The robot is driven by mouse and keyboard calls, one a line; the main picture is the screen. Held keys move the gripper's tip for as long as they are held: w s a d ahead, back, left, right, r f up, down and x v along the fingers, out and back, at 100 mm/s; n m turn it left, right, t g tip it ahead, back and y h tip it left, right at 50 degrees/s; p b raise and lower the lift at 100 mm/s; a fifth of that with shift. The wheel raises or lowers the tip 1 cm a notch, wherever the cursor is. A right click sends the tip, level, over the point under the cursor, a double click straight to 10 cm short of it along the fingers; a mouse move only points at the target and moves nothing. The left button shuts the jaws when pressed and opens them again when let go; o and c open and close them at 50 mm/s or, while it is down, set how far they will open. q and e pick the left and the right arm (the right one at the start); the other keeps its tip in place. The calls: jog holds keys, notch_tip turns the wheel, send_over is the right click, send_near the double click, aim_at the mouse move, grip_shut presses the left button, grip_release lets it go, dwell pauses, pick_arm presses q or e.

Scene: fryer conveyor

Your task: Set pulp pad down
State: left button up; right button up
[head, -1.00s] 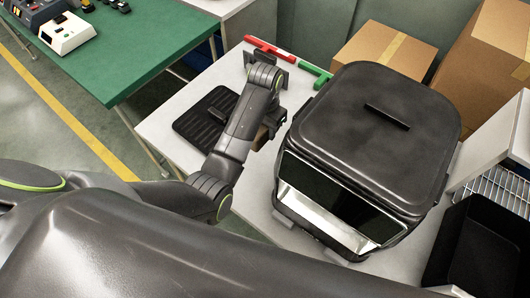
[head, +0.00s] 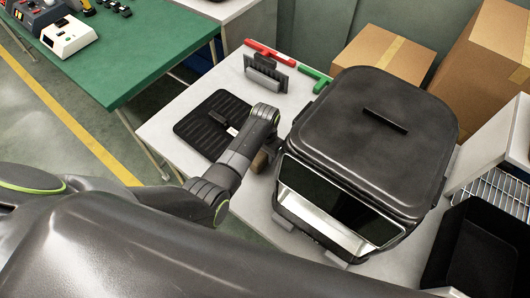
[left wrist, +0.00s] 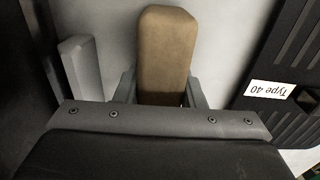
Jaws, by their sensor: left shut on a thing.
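The brown pulp pad (left wrist: 165,55) is a rounded block between the two fingers of my left gripper (left wrist: 160,88) in the left wrist view. The gripper is shut on it. In the head view the left gripper (head: 263,152) is low over the white table, between the black ridged plate and the fryer. Only a small brown part of the pad (head: 260,162) shows there; my arm hides the rest. I cannot tell whether the pad touches the table. My right gripper is not in view.
The black plate (head: 210,122), labelled "Type 40", lies left of the gripper. The dark lidded fryer (head: 360,140) stands close on the right. A grey block with a dark handle (head: 266,75), a red bar (head: 268,51) and a green bar (head: 314,78) are at the back.

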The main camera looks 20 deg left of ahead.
pick_arm(q)
jog(key=o, duration=1)
jog(key=shift+f, duration=0.1)
jog(key=shift+r, duration=0.25)
notch_tip(320, 180, up, 12)
jog(key=shift+f, duration=0.1)
